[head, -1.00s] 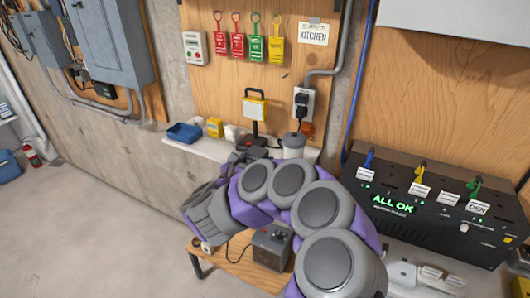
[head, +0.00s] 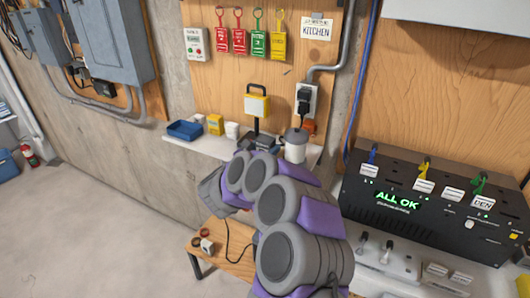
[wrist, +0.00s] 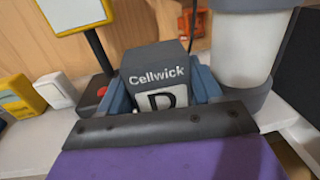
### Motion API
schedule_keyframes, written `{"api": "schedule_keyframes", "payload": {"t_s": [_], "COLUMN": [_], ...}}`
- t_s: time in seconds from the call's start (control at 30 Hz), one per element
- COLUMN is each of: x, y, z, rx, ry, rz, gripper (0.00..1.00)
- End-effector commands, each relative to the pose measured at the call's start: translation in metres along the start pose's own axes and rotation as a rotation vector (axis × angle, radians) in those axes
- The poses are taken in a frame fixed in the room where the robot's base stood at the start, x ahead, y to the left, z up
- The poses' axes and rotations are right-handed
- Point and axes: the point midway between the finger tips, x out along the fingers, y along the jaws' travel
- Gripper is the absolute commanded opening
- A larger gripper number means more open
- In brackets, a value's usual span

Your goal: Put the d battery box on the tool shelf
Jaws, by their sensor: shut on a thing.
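The d battery box (wrist: 158,78) is dark grey, marked "Cellwick" with a large D on a pale label. My gripper (wrist: 162,98) is shut on it, with blue fingers on both sides. The box's lower part is hidden behind the gripper's dark edge. In the head view the gripper (head: 264,142) is at the white tool shelf (head: 205,145), between the lamp and the white canister, partly hidden by my arm. I cannot tell whether the box touches the shelf.
The shelf holds a blue tray (head: 185,130), a yellow box (head: 215,124), a small white box (head: 232,130), a yellow-framed lamp (head: 256,106) and a white canister (head: 295,148). A low wooden bench (head: 230,262) stands below. A black "ALL OK" panel (head: 430,205) is at right.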

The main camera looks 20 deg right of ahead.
Motion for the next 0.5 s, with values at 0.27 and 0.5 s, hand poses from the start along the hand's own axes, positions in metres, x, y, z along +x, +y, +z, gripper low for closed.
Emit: {"api": "schedule_keyframes", "payload": {"t_s": [0.27,0.5], "x": [0.0003,0.0002], "y": [-0.0008,-0.0004], "z": [-0.0064,-0.0096], "rx": [0.003,0.002], "ry": [-0.002,-0.001], "rz": [0.0,0.0], "gripper": [0.26,0.72]}}
